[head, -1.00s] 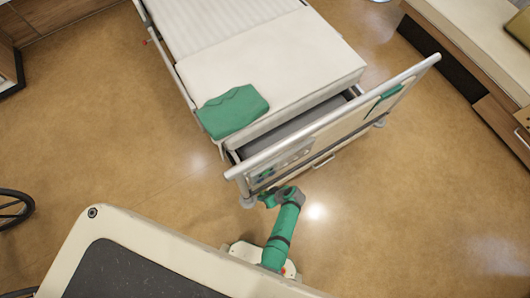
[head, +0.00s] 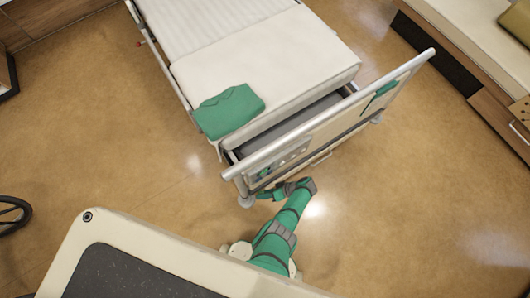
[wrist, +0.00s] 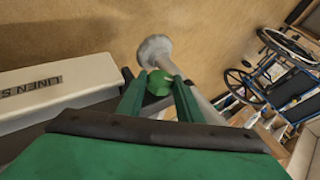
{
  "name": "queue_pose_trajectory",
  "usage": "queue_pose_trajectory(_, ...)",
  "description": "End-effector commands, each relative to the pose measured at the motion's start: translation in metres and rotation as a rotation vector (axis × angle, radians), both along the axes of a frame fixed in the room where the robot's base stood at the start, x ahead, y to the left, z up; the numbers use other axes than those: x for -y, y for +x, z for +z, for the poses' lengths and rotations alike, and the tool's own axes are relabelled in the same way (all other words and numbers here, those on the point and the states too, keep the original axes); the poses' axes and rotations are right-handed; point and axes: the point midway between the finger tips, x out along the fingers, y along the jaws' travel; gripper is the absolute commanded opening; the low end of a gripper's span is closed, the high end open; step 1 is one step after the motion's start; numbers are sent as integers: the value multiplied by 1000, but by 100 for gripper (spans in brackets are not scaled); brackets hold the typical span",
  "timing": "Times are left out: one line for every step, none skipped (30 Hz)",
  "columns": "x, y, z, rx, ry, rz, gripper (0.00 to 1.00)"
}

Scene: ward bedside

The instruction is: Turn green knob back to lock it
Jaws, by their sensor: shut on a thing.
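The green knob (wrist: 160,81) sits by the corner post of the bed's end board in the wrist view. My gripper (wrist: 152,88) is shut on it, with one green finger on each side. In the head view my gripper (head: 268,193) is at the lower left corner of the bed's end board (head: 330,122). The knob is hidden there behind my arm and the board. The wrist view does not show the knob's marking or its turn angle clearly.
The bed (head: 255,55) carries a folded green cloth (head: 229,110). In the wrist view, a white box lettered "LINEN S" (wrist: 60,88) is at the left and a wheelchair (wrist: 285,75) is at the right. Open floor (head: 400,200) lies right of my arm.

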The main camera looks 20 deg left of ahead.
Motion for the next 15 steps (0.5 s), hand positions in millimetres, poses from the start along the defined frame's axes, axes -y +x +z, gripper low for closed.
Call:
queue_pose_trajectory(-1,-4,0,-6,4,3,10)
queue_pose_trajectory(-1,-4,-1,-7,4,4,10)
queue_pose_trajectory(-1,-4,-1,-7,4,4,10)
queue_pose_trajectory(-1,-4,-1,-8,4,4,10)
queue_pose_trajectory(-1,-4,-1,-8,4,4,10)
queue_pose_trajectory(-1,-4,-1,-8,4,4,10)
queue_pose_trajectory(-1,-4,-1,-8,4,4,10)
queue_pose_trajectory(-1,-4,-1,-8,4,4,10)
queue_pose_trajectory(-1,-4,-1,-9,3,4,10)
queue_pose_trajectory(-1,-5,-1,-9,3,4,10)
queue_pose_trajectory(-1,-5,-1,-9,4,5,10)
queue_pose_trajectory(-1,-5,-1,-9,4,5,42)
queue_pose_trajectory(-1,-5,-1,-9,4,5,49)
queue_pose_trajectory(-1,-5,-1,-9,3,4,50)
queue_pose_trajectory(-1,-4,-1,-8,3,3,50)
